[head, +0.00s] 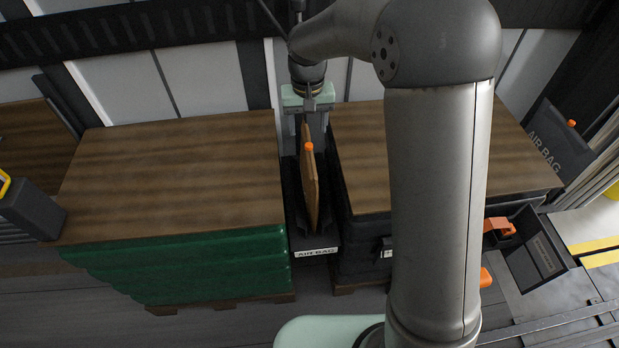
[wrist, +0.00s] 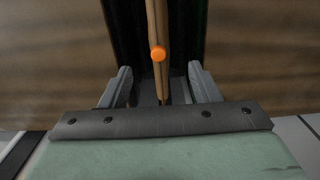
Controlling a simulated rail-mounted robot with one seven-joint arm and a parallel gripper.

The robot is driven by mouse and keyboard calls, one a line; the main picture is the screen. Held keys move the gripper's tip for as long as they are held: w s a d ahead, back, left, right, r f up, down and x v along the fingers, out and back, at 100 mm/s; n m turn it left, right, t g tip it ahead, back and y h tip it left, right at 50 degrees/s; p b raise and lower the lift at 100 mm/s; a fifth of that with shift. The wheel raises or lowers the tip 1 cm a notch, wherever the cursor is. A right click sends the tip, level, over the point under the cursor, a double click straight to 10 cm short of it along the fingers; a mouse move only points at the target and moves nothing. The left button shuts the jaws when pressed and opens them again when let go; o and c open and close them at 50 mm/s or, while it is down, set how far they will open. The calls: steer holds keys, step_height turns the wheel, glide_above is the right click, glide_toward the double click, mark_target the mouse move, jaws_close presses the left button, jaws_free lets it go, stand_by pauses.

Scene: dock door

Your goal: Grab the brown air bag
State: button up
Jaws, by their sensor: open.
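The brown air bag (head: 310,185) stands on edge in a dark holder (head: 316,243) labelled "AIR BAG", in the gap between two pallet loads. An orange valve cap sits on its side. My gripper (head: 308,122) is over the far end of the bag in the head view. In the wrist view the bag (wrist: 158,28) runs down between my two open fingers (wrist: 160,85), with space on both sides. The fingertips are partly hidden in the head view.
A green-wrapped load (head: 190,262) with a wooden top stands left, a dark-wrapped load (head: 362,240) right. Both tops flank the narrow gap closely. An orange-handled tool (head: 499,227) and another holder marked "AIR BAG" (head: 556,150) are at the right.

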mark_target(309, 145)
step_height(309, 145, down, 9)
steer(key=shift+w+d+f, duration=0.1)
steer(key=shift+w, duration=0.05)
stand_by(0.4)
steer(key=shift+c, duration=0.3)
jaws_close()
